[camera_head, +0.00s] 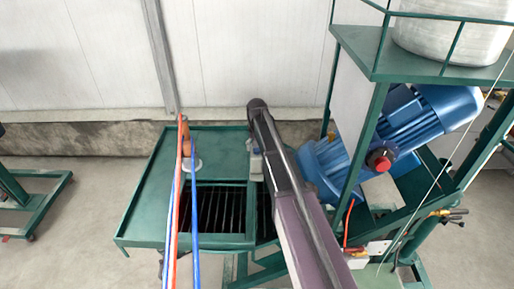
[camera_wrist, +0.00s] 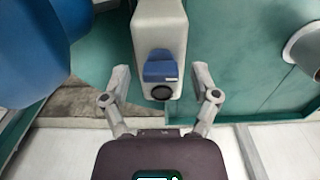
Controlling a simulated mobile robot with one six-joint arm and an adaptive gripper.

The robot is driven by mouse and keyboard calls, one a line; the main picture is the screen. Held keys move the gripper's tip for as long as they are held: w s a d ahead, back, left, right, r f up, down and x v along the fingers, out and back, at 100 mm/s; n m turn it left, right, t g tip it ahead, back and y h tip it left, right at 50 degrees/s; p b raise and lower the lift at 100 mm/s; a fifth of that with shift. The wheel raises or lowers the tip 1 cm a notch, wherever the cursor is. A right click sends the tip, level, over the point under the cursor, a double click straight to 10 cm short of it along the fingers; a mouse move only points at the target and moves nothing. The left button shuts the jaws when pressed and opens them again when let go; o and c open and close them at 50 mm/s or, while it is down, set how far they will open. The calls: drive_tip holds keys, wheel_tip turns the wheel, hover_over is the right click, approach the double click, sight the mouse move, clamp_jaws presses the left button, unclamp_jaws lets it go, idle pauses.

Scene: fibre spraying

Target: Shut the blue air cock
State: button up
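The blue air cock appears to be the small blue piece (camera_wrist: 160,68) on a pale grey box-shaped body in the wrist view. A dark round end shows at its lower side. My gripper (camera_wrist: 161,78) is open, with one finger on each side of the blue piece and a visible gap on both sides. I cannot tell whether the fingertips are level with it in depth. In the head view the pale body (camera_head: 256,164) shows beside my arm, over the green table.
A green table (camera_head: 145,218) with dark grates lies below. A large blue motor (camera_head: 410,125) stands close right of my arm, inside a green frame (camera_head: 366,130). Red and blue hoses (camera_head: 195,220) hang at the left. A pale round fitting (camera_wrist: 303,50) is at the wrist view's right.

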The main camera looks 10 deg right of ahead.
drive_tip(key=shift+m, duration=0.5)
drive_tip(key=m, duration=0.3)
drive_tip(key=shift+w+m, duration=0.1)
drive_tip(key=shift+m, duration=0.2)
drive_tip(key=m, duration=0.8)
drive_tip(key=shift+m, duration=0.4)
drive_tip(key=m, duration=0.4)
drive_tip(key=shift+r+m+p, duration=0.25)
drive_tip(key=shift+m+p, duration=0.05)
drive_tip(key=shift+m, duration=0.2)
wheel_tip(320, 180, up, 14)
drive_tip(key=f+p, duration=0.1)
drive_tip(key=p, duration=1.2)
drive_tip(key=s+f+n+b, duration=2)
drive_tip(key=s+f+b, duration=0.4)
drive_tip(key=s, duration=0.4)
drive_tip(key=shift+s, duration=0.15)
